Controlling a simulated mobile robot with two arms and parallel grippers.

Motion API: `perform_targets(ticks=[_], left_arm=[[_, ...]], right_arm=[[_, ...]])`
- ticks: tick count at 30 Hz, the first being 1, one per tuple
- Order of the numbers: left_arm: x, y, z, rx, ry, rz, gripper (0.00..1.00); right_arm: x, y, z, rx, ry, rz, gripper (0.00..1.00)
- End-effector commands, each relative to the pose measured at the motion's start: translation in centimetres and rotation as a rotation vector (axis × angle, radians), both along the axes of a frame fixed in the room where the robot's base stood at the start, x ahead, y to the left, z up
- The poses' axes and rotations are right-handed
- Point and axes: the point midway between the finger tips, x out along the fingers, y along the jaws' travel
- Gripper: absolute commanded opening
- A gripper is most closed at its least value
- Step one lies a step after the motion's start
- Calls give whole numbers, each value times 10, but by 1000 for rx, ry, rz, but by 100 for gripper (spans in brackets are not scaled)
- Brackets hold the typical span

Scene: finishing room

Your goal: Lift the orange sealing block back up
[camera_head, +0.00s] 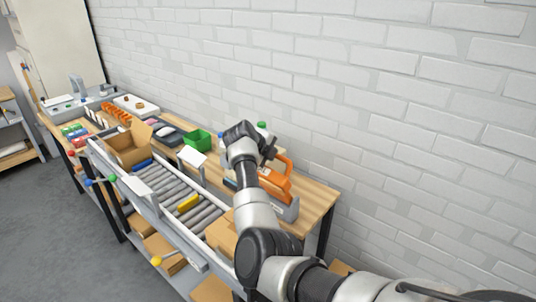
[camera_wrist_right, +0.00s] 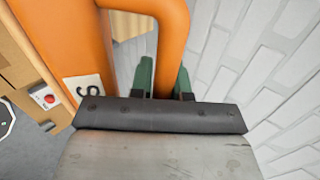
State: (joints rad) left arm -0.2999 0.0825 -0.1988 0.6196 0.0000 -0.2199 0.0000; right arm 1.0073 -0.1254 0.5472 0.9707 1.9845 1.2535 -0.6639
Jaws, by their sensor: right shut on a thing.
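The orange sealing block (camera_head: 277,180) is at the right end of the wooden bench, above a grey base (camera_head: 286,209). I cannot tell whether it touches the base. In the right wrist view its orange body (camera_wrist_right: 72,35) fills the upper left, with a looped orange handle (camera_wrist_right: 172,15) and a white label. My right gripper (camera_head: 268,153) is at the handle, partly hidden by its own wrist. Its green fingers (camera_wrist_right: 163,80) are shut on the handle in the wrist view. My left gripper is out of view.
A roller conveyor (camera_head: 180,190) with a yellow item (camera_head: 188,203) runs along the bench (camera_head: 318,196). An open cardboard box (camera_head: 128,147) and a green bin (camera_head: 196,140) stand further left. A white brick wall (camera_head: 400,120) is close behind. A red button (camera_wrist_right: 48,99) shows in the wrist view.

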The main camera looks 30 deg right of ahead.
Motion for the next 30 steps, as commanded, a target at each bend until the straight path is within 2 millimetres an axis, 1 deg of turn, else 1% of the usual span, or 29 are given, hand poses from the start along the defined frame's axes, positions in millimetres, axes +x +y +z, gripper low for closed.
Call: perform_targets(ticks=[1,4,5,6,7,14,17,20,30], left_arm=[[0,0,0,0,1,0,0],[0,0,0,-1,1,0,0],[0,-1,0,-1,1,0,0],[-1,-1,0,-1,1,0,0],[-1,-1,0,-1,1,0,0],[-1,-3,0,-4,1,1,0],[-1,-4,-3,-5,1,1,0],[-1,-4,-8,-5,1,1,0],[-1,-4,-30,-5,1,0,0]], right_arm=[[-1,-1,-4,4,5,-3,0],[-1,-1,-4,4,6,-4,0],[-1,-1,-4,4,6,-4,18],[-2,-1,-5,4,6,-4,24],[-1,-1,-4,5,6,-3,27],[-1,0,-2,2,4,-1,27],[-1,4,0,2,2,0,27],[-4,13,8,4,-2,0,27],[-23,58,50,5,1,-2,27]])
